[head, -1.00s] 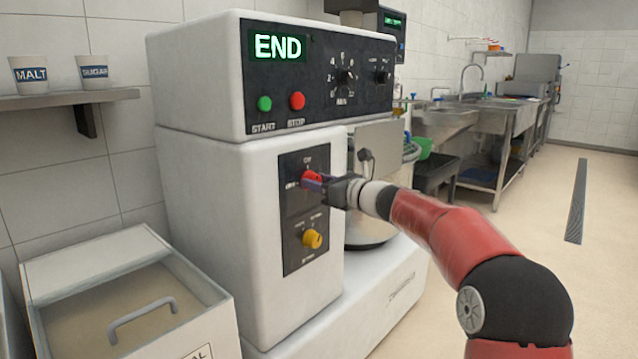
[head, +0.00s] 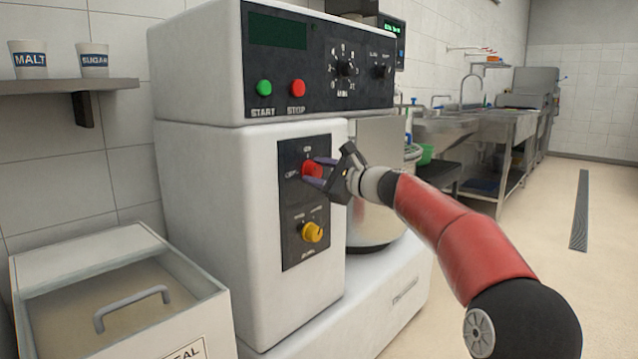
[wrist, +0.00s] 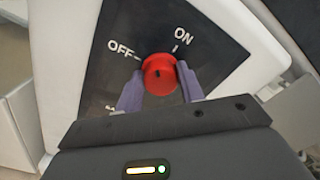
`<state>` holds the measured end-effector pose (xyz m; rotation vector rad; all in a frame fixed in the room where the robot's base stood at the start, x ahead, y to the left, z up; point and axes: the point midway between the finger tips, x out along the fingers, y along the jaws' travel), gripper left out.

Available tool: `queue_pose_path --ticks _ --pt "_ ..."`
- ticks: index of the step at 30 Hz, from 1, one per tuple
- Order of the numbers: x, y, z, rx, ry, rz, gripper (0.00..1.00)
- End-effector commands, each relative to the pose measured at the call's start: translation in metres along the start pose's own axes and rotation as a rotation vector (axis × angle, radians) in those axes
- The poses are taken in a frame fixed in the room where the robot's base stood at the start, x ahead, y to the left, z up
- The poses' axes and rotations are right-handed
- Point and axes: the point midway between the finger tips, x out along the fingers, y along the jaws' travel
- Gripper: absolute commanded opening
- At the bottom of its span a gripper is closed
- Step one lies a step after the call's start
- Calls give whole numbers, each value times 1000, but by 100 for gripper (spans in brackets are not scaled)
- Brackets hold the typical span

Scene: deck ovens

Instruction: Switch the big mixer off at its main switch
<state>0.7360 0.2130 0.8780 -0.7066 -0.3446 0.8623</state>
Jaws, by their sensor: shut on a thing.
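The big mixer (head: 180,190) stands at centre left in the head view, and its display (head: 277,31) is dark. Its main switch is a red knob (head: 309,169) on a black plate, above a yellow knob (head: 312,232). The red knob also shows in the wrist view (wrist: 159,66), with OFF printed to its left and ON to its upper right. A small dark mark shows on it; I cannot tell surely which label it points to. My gripper (head: 315,173) is shut on the red knob, with one purple finger on each side.
A green START button (head: 264,87) and a red STOP button (head: 298,87) sit on the upper panel, beside a timer dial (head: 345,68). The floor on the right (head: 540,240) is clear.

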Motion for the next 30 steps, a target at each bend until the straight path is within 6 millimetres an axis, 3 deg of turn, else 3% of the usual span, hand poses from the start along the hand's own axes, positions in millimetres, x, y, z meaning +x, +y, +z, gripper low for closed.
queue_pose_path --ticks 18,30 --pt "0 4 -2 -563 -2 -1 15" --pt "0 4 -2 -779 -1 0 15"
